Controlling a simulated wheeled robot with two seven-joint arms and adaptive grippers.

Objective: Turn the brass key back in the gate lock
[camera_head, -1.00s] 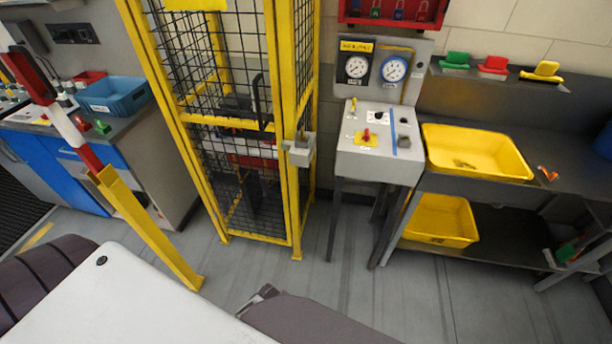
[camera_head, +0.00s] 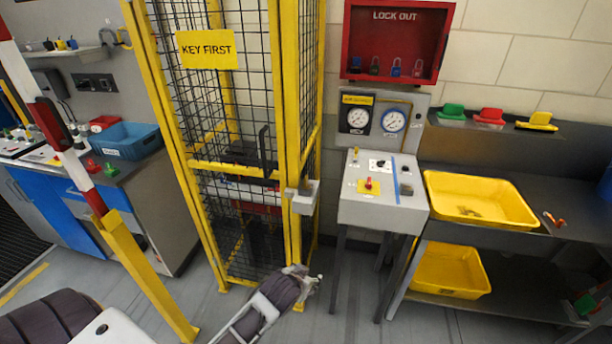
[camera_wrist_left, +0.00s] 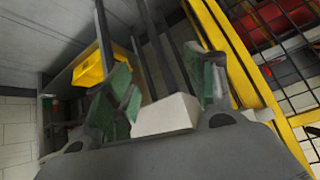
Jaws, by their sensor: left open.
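The gate lock is a small grey box (camera_head: 305,197) on the yellow post of the mesh gate, in the middle of the head view. I cannot make out the brass key on it. My left gripper (camera_head: 312,284) is low in front of the gate, below the lock and apart from it. In the left wrist view the gripper's green-padded fingers (camera_wrist_left: 165,72) are spread and hold nothing. A pale block (camera_wrist_left: 166,115) shows beyond them, probably the console. My right gripper is out of view.
A grey console (camera_head: 382,205) with gauges stands right of the gate. Yellow trays (camera_head: 480,222) sit on a dark bench further right. A yellow post (camera_head: 145,270) stands at front left. A red lockout box (camera_head: 397,85) hangs above. Bare floor lies before the console.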

